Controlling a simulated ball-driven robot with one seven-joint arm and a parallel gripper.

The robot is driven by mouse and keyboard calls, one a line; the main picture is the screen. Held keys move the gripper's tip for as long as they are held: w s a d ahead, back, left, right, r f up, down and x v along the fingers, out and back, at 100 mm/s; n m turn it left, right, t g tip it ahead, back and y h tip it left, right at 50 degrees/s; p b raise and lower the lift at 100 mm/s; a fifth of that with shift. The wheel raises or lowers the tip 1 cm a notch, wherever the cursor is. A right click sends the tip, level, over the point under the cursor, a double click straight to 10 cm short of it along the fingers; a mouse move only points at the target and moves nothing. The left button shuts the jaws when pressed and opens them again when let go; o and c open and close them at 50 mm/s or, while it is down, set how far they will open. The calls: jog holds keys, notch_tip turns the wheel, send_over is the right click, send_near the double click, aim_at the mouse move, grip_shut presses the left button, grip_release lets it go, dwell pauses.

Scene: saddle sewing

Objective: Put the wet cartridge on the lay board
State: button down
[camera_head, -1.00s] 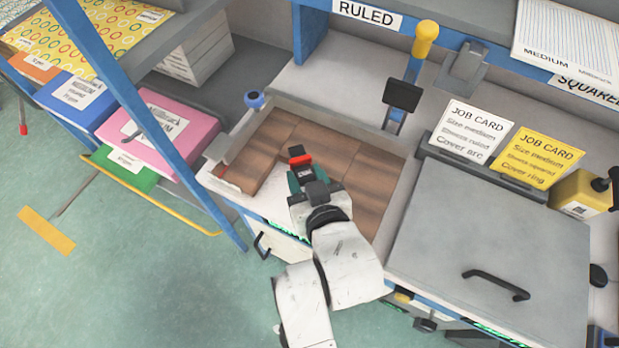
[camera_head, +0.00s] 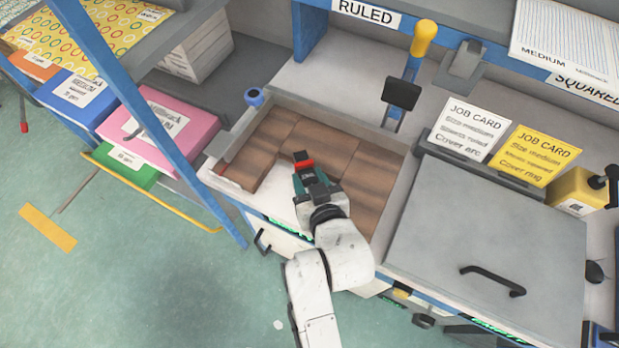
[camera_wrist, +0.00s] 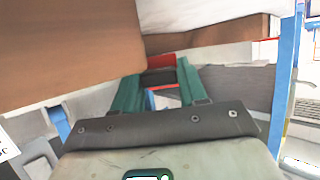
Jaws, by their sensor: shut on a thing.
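A small red and black block (camera_head: 303,162), which I take for the cartridge, is between the fingers of my gripper (camera_head: 308,178). It also shows in the wrist view (camera_wrist: 160,66), red beyond and black nearer, between the green fingers. Most of its body is hidden by the fingers, and I cannot see whether it is wet. A brown, plank-like surface (camera_head: 330,150) lies in a shallow pale tray. It may be the lay board, but no label shows. My gripper is over its front part; I cannot tell whether the block touches it.
A yellow-handled lever (camera_head: 424,40) and dark pad (camera_head: 401,93) stand behind. A grey lidded box (camera_head: 490,235) is at right, with two job cards (camera_head: 470,130) behind it. A blue post (camera_head: 150,115) stands left.

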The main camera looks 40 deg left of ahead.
jog(key=shift+f, duration=0.3)
jog(key=c, duration=0.6)
grip_release()
jog(key=shift+r, duration=0.55)
jog(key=shift+s+d, duration=0.15)
jog(key=shift+d, duration=0.15)
jog(key=v, duration=1.1)
jog(key=shift+r+b, duration=0.2)
jog(key=shift+b, duration=0.1)
jog(key=shift+s+d, duration=0.1)
